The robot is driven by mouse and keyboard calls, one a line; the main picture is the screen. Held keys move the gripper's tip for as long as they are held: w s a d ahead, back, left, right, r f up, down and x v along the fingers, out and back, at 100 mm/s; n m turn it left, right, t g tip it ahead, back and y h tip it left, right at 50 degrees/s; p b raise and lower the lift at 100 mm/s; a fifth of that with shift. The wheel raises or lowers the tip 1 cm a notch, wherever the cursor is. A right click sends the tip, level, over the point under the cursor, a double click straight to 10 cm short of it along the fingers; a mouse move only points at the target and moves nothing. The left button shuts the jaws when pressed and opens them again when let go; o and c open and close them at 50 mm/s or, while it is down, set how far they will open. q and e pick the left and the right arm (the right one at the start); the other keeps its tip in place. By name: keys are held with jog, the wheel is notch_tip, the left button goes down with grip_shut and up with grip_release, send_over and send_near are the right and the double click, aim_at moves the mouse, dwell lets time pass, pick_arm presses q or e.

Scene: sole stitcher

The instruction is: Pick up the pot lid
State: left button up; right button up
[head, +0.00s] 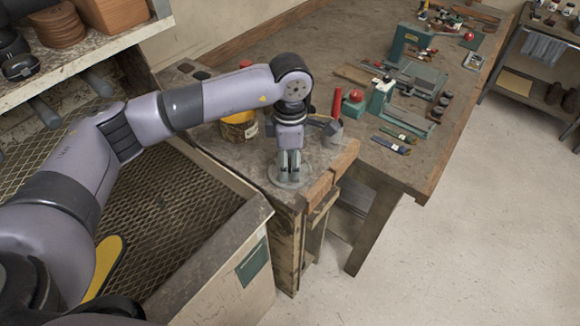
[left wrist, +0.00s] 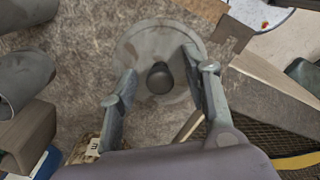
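The pot lid (head: 274,175) is a round, clear-looking disc lying near the corner of the wooden workbench. In the left wrist view the lid (left wrist: 150,42) shows from above, with a dark round knob (left wrist: 160,78) at its middle. My left gripper (head: 289,179) points down over the lid. In the left wrist view its two fingers (left wrist: 158,66) stand apart on either side of the knob, with a gap to it on both sides. I cannot tell whether the fingertips touch the lid's disc. My right gripper is not in view.
Tools and small machines crowd the adjoining bench (head: 435,165). A mesh-bottomed bin (head: 150,225) is at the left. The bench edge lies close in front of the lid.

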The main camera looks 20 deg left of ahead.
pick_arm(q)
grip_shut()
dwell(0.3)
jog(key=shift+r, duration=0.1)
